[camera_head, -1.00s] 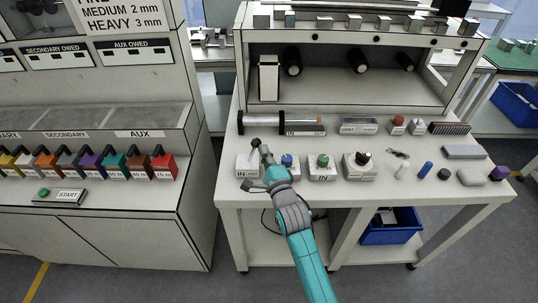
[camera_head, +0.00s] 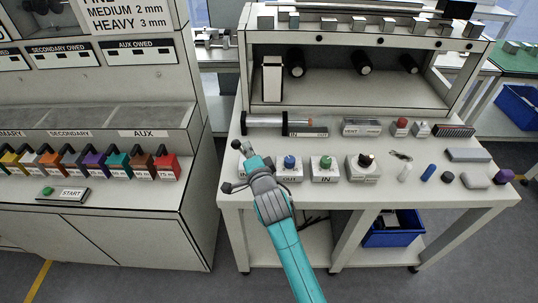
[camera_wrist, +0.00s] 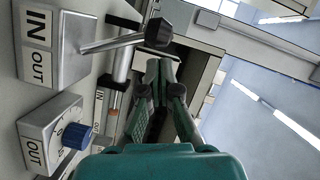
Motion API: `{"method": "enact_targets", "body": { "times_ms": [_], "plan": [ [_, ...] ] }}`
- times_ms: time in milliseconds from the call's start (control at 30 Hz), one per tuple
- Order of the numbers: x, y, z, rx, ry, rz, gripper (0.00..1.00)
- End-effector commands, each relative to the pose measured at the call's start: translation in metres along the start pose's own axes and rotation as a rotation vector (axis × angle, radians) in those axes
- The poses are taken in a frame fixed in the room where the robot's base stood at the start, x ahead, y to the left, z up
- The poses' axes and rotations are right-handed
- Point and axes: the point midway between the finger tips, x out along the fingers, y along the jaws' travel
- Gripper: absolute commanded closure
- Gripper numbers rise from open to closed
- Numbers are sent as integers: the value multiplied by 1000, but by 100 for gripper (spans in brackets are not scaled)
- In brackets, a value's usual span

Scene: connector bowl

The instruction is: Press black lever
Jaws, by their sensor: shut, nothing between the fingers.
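The black lever has a metal stem and black knob. It rises from a grey box (camera_wrist: 75,55) labelled IN and OUT, and its knob (camera_wrist: 158,33) is just beyond my fingertips in the wrist view. In the head view the knob (camera_head: 236,144) leans to the left, over the box at the table's front left. My gripper (camera_head: 246,150) is shut and empty, close beside the lever on its right. It also shows in the wrist view (camera_wrist: 160,66). I cannot tell whether fingertips and lever touch. My gripper and arm hide part of the box in the head view.
A blue knob (camera_head: 290,161), a green knob (camera_head: 326,162) and a black knob (camera_head: 366,160) stand on boxes to the right. A cylinder with a reddish tip (camera_head: 309,122) lies behind. Loose parts lie at the table's right.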

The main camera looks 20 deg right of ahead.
Motion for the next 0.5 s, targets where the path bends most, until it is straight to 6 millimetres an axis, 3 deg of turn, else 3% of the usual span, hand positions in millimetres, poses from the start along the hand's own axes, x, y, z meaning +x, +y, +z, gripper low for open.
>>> {"method": "enact_targets", "body": {
  "times_ms": [167,500],
  "plan": [
    [-16,1,0,0,-1,0,100],
    [-82,1,1,0,-1,1,100]
  ]
}}
